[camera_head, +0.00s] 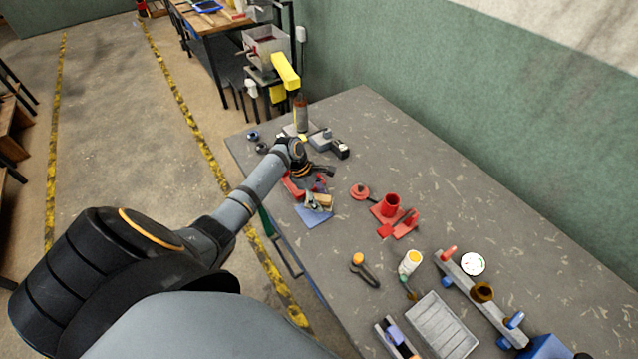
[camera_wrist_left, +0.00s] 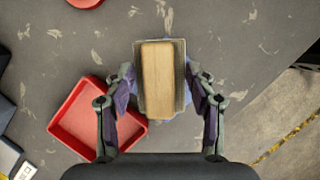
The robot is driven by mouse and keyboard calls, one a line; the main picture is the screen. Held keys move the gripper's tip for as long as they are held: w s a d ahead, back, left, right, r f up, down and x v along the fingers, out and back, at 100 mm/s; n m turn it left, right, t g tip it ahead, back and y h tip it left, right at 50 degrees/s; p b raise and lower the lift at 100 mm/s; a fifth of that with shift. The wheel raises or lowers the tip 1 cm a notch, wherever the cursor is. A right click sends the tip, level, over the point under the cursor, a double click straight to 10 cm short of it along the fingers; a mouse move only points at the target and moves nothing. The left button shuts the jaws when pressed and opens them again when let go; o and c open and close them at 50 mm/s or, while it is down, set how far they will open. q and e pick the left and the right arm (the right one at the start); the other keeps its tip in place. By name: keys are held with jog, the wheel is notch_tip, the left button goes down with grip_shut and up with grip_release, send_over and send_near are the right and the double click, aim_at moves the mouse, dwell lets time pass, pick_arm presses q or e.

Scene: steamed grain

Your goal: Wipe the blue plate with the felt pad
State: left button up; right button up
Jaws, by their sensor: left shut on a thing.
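My left gripper (camera_head: 317,198) is shut on the felt pad (camera_wrist_left: 161,80), a tan wooden block with a grey edge, gripped by its long sides between the two fingers (camera_wrist_left: 160,100). The pad also shows in the head view (camera_head: 323,200). The blue plate (camera_head: 314,217) lies flat on the table near its left edge, just below the pad in the picture. In the left wrist view the pad covers most of the plate, and only small blue bits show around it. Whether the pad touches the plate cannot be told. My right gripper is not in view.
A red square tray (camera_wrist_left: 80,118) sits close beside the pad. Red parts (camera_head: 391,206) stand to the right on the grey table (camera_head: 470,200). A grey tray (camera_head: 440,322) and several fittings lie nearer. Small devices (camera_head: 322,138) stand beyond the gripper.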

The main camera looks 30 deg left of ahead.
pick_arm(q)
jog(key=shift+r+p, duration=0.85)
jog(key=shift+r, duration=0.25)
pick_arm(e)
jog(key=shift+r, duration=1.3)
pick_arm(q)
notch_tip(320, 180, up, 2)
jog(key=shift+p, duration=1.25)
jog(key=shift+r, duration=0.55)
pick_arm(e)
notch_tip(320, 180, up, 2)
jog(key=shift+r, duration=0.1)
